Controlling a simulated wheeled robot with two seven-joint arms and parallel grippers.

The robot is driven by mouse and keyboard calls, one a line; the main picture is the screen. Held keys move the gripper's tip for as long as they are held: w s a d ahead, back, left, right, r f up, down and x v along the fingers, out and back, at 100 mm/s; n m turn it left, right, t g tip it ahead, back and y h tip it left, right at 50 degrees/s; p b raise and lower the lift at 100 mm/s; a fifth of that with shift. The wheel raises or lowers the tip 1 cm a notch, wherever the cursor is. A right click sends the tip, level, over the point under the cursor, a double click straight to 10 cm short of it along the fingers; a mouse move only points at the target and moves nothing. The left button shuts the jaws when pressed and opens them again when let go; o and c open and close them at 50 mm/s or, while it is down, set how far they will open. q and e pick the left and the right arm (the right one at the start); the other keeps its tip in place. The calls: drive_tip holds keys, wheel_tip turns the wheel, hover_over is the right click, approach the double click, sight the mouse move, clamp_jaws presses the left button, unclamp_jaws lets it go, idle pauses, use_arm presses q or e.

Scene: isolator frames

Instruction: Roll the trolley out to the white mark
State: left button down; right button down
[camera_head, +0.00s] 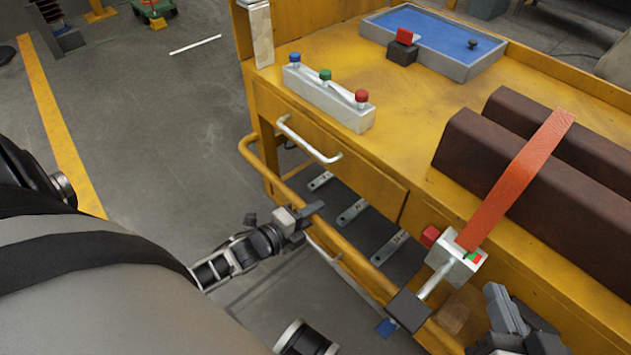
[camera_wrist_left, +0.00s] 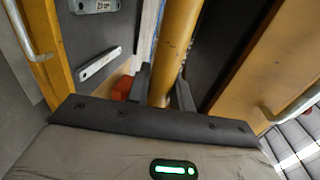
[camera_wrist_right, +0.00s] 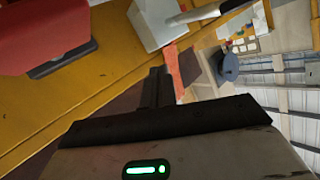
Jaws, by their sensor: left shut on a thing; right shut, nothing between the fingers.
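The trolley (camera_head: 400,150) is a yellow bench on the right of the head view, with a yellow rail (camera_head: 258,162) along its near side. My left gripper (camera_head: 297,216) is shut on this rail; in the left wrist view the rail (camera_wrist_left: 176,45) runs between its fingers. The white mark (camera_head: 195,45) is a thin line on the grey floor, left of the trolley's far end. My right gripper (camera_head: 510,318) is shut and empty by the trolley's near side at lower right. Its closed fingers (camera_wrist_right: 158,85) show in the right wrist view.
A white box (camera_head: 455,258) with a lever ending in a black block (camera_head: 408,310) sits on the near side. A red strap (camera_head: 515,180) crosses dark brown blocks. A button box (camera_head: 325,95) and blue tray (camera_head: 430,38) are on top. Floor between trolley and yellow line (camera_head: 60,130) is clear.

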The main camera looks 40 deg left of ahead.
use_arm(q)
drive_tip(key=shift+s+a+f, duration=0.1)
drive_tip(key=shift+s+f, duration=0.1)
drive_tip(key=shift+s, duration=0.4)
drive_tip(key=shift+s+a+f, duration=0.1)
drive_tip(key=shift+s+f, duration=0.1)
drive_tip(key=shift+s, duration=0.4)
use_arm(e)
drive_tip(key=shift+s+f+g, duration=0.3)
drive_tip(key=shift+s+f, duration=0.15)
use_arm(q)
drive_tip(key=c, duration=1.2)
unclamp_jaws()
drive_tip(key=shift+c, duration=0.2)
drive_tip(key=shift+r, duration=0.1)
drive_tip(key=shift+w+r, duration=0.1)
use_arm(e)
drive_tip(key=shift+a+r, duration=0.1)
use_arm(q)
drive_tip(key=p+v, duration=0.4)
drive_tip(key=v, duration=1.2)
use_arm(e)
drive_tip(key=shift+d+f+g+h, duration=0.3)
drive_tip(key=shift+f+g, duration=0.15)
drive_tip(key=shift+f, duration=0.2)
drive_tip(key=shift+d+f+g+h, duration=0.3)
drive_tip(key=shift+f+g, duration=0.15)
drive_tip(key=shift+f, duration=0.15)
